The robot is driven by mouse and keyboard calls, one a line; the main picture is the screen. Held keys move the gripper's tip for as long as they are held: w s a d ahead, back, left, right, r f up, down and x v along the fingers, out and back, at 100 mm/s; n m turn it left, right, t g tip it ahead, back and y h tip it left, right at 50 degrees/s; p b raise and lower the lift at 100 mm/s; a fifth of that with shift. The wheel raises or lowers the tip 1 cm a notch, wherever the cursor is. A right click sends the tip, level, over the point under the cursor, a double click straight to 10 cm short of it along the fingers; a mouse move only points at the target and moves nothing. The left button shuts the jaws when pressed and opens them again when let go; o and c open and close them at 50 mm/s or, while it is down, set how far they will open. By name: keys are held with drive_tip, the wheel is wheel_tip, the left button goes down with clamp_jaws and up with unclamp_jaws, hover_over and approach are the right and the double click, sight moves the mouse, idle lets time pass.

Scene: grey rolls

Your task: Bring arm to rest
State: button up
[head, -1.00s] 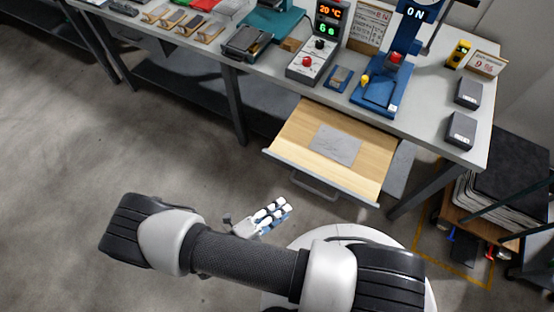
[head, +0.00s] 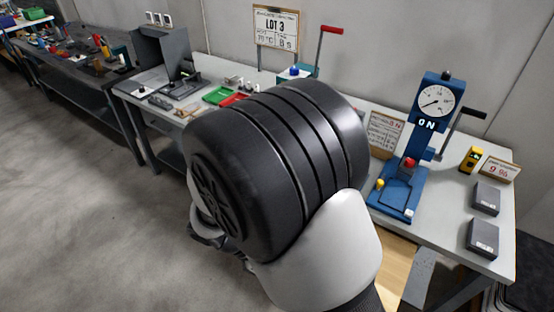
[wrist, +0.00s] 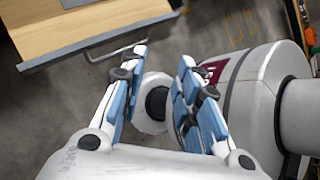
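My gripper (wrist: 163,57) shows in the wrist view with its two blue-padded fingers spread apart and nothing held between them. Its fingers point past a white rounded part of my own body, close beside my base. In the head view my gripper is hidden behind my own bent arm, whose black and white joint fills the middle of the picture. An open wooden drawer (wrist: 85,25) with a metal handle lies beyond the left finger, apart from it. The drawer (head: 398,268) is mostly covered by my arm in the head view.
The grey workbench (head: 440,228) runs along the wall, with a blue press (head: 405,180) marked ON, two dark grey blocks (head: 484,198) and a green tray (head: 217,95). A second bench (head: 75,75) stands at the far left. The floor at left is clear.

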drive_tip(key=s+d+r+m+t+y, duration=0.2)
drive_tip(key=d+r+m+y, duration=0.1)
drive_tip(key=r+m, duration=0.3)
drive_tip(key=s+d+r+m+t+y, duration=0.1)
drive_tip(key=s+d+r+m+y, duration=0.1)
drive_tip(key=r+m, duration=0.5)
drive_tip(key=s+d+r+m+t+y, duration=0.2)
drive_tip(key=r+m, duration=0.4)
drive_tip(key=m, duration=0.3)
drive_tip(key=shift+s+d+r+m+t+y, duration=0.15)
drive_tip(key=shift+s+d+m+t+y, duration=0.2)
drive_tip(key=shift+s+d+y, duration=0.6)
drive_tip(key=shift+w+d, duration=0.1)
drive_tip(key=shift+w, duration=0.15)
